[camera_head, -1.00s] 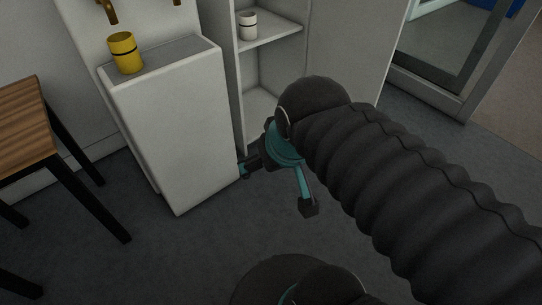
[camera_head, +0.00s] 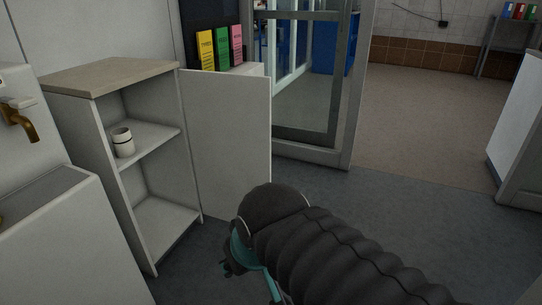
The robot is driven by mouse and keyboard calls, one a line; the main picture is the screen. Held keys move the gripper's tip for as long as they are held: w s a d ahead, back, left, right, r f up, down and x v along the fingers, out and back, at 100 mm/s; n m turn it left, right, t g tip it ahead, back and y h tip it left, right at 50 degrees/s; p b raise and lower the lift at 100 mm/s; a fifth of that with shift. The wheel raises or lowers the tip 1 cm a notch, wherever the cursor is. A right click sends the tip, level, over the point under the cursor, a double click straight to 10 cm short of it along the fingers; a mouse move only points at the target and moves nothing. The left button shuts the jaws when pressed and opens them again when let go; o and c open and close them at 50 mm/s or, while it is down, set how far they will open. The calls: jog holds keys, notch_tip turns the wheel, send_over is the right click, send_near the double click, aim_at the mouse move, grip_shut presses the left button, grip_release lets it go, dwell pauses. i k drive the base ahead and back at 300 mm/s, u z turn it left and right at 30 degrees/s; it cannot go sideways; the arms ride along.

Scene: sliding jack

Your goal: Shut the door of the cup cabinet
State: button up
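The cup cabinet (camera_head: 108,78) stands left of centre, pale with a light wooden top. Its front is open, and a white cup with a dark band (camera_head: 123,142) stands on its middle shelf. The cabinet door (camera_head: 232,135) is a plain white panel, swung wide open to the right of the cabinet. My gripper (camera_head: 250,284) is low in the picture, in front of the cabinet and door. Its teal fingers are spread and nothing shows between them. The arm and the picture's lower edge hide part of it. It looks apart from the door.
A white sink unit (camera_head: 50,230) with a brass tap (camera_head: 18,122) is at the left. Yellow, green and pink binders (camera_head: 222,48) stand behind the door. A grey-framed glass door (camera_head: 305,80) is beyond. Grey floor (camera_head: 400,220) at the right is clear.

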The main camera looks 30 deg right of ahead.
aim_at(228, 115)
jog(key=z, duration=1.6)
jog(key=i, duration=3.65)
jog(key=u, duration=3.8)
